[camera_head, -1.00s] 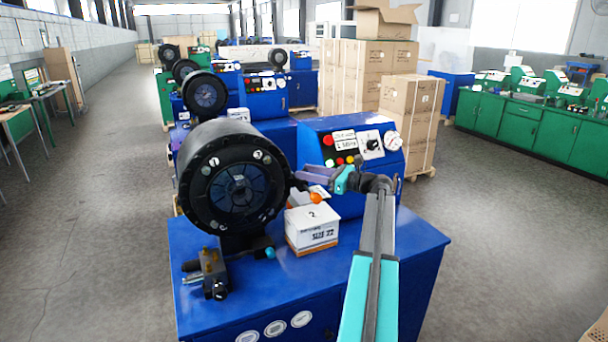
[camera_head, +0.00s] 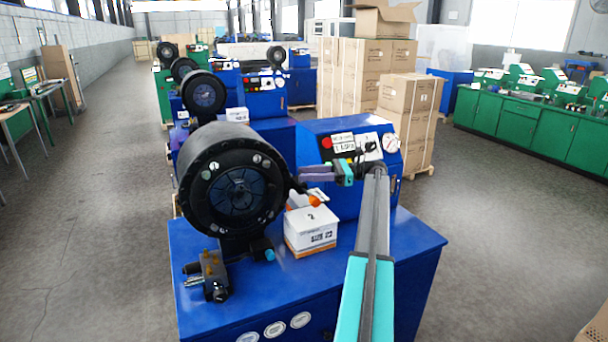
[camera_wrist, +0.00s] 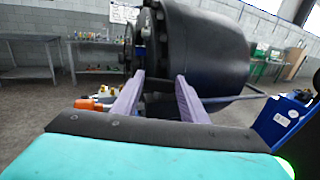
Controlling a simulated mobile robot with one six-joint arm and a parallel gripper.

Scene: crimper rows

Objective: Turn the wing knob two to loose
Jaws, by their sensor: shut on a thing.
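My gripper (camera_head: 303,175), with purple fingers and a teal body, reaches in at the right side of the front machine's black crimping head (camera_head: 205,185). In the wrist view the fingers (camera_wrist: 156,90) stand a little apart, with dark parts between them in front of the head. They are shut on a small dark piece beside the head, which I take to be the wing knob (camera_head: 296,187); its wings and angle are mostly hidden. An orange ball end (camera_head: 315,201) shows just below the fingers, and it lies left of them in the wrist view (camera_wrist: 88,104).
A white box marked 2 (camera_head: 311,229) stands on the blue machine top (camera_head: 375,240) below the gripper. The control panel (camera_head: 322,127) rises behind my arm. A brass-and-black fitting (camera_head: 212,272) stands at front left. More machines stand behind.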

